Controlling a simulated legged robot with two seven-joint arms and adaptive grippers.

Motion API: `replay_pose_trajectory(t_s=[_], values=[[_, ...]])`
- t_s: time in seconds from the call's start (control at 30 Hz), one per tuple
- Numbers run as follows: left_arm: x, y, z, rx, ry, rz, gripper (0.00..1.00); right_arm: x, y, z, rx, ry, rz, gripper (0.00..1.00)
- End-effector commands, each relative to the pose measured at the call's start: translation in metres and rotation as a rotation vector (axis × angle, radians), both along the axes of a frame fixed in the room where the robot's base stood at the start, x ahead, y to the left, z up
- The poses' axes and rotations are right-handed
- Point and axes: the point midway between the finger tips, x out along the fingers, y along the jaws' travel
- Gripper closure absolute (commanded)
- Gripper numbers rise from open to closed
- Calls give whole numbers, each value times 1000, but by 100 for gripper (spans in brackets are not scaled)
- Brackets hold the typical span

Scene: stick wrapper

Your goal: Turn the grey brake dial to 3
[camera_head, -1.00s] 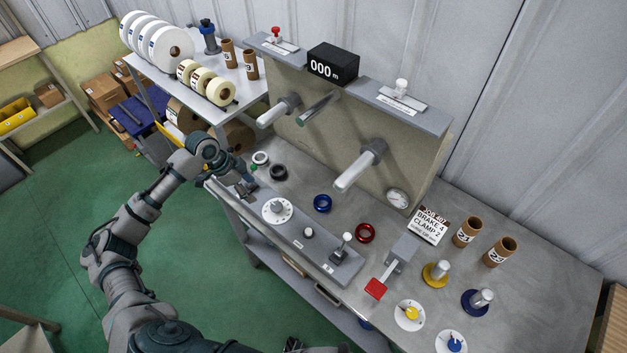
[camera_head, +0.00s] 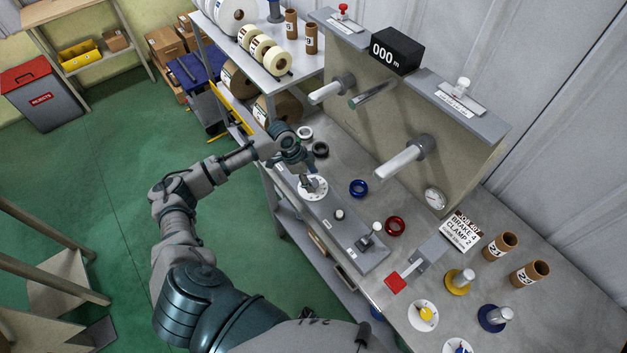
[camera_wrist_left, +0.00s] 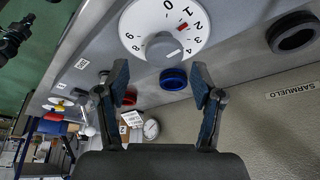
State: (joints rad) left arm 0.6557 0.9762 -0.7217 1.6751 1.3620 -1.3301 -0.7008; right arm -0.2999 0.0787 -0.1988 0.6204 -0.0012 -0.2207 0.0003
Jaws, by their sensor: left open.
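The grey brake dial is a grey knob (camera_wrist_left: 164,48) on a white numbered disc (camera_head: 318,192), set on the bench's front strip.
A small knob (camera_head: 339,214) and a lever (camera_head: 371,236) stand along the same strip. Blue (camera_head: 358,188), red (camera_head: 396,226) and black (camera_head: 320,149) rings lie behind it. A card (camera_head: 462,232) reads brake 4, clamp 2. Rollers (camera_head: 402,160) jut from the back panel.

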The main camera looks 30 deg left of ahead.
Motion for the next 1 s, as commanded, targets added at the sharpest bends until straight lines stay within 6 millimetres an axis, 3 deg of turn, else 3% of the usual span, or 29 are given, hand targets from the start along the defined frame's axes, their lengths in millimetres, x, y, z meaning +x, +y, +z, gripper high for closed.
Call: replay_pose_trajectory(t_s=[0.2,0.47,0.57,0.7,0.73,1.0], values=[[3,-3,-18,-2,1,2,33,0,0,0,0,1,-1,100],[3,-8,-18,2,0,1,33,0,2,0,3,0,-1,100],[3,-10,-17,5,0,0,53,0,3,0,4,0,-1,100],[4,-10,-17,5,-1,1,88,0,3,0,3,0,0,100],[4,-10,-17,3,0,1,91,0,2,0,2,-1,0,100],[4,-9,-17,-5,-1,-6,92,0,-6,1,-7,-1,3,100]])
